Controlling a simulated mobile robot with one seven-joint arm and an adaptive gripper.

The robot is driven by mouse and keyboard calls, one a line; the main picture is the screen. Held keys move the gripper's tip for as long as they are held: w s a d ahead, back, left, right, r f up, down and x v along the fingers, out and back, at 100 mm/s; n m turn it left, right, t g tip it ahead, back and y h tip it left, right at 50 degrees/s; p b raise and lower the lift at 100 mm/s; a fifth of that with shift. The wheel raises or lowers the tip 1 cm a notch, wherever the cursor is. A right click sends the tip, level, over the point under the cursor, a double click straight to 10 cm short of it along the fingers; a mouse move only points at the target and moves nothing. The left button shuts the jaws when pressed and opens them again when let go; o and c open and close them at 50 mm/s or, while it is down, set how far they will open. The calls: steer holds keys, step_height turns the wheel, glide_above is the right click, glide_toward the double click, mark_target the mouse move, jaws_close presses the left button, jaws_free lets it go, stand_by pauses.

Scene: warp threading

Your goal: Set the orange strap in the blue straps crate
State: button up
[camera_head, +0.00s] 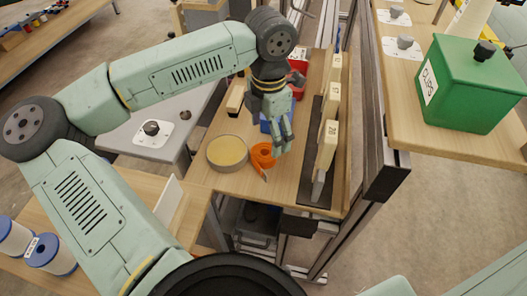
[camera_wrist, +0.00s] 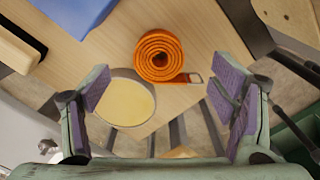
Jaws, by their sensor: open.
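The orange strap (camera_head: 261,158) is a coiled roll with a loose end and a metal buckle. It lies on the wooden bench near the front edge; in the wrist view the coil (camera_wrist: 159,55) shows beyond and between my open fingers. My gripper (camera_head: 281,143) is open and empty, just above and beside the strap; its purple-padded fingers show in the wrist view (camera_wrist: 160,98), apart from the strap. A blue crate (camera_head: 265,127) is partly hidden behind my gripper; a blue piece (camera_wrist: 75,12) shows at the wrist view's upper left. Its inside is not visible.
A round tan-topped tin (camera_head: 228,152) stands left of the strap. Red containers (camera_head: 299,66) sit farther back. A rack of upright light wooden pieces (camera_head: 327,146) lines the right side. A green box (camera_head: 470,85) stands on the right-hand table.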

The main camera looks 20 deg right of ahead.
mark_target(266, 151)
steer(key=shift+a+f+p, duration=0.2)
steer(key=shift+f+p, duration=0.95)
steer(key=shift+f, duration=1.85)
steer(key=shift+c, duration=0.6)
steer(key=c, duration=1.3)
steer(key=shift+r, duration=0.15)
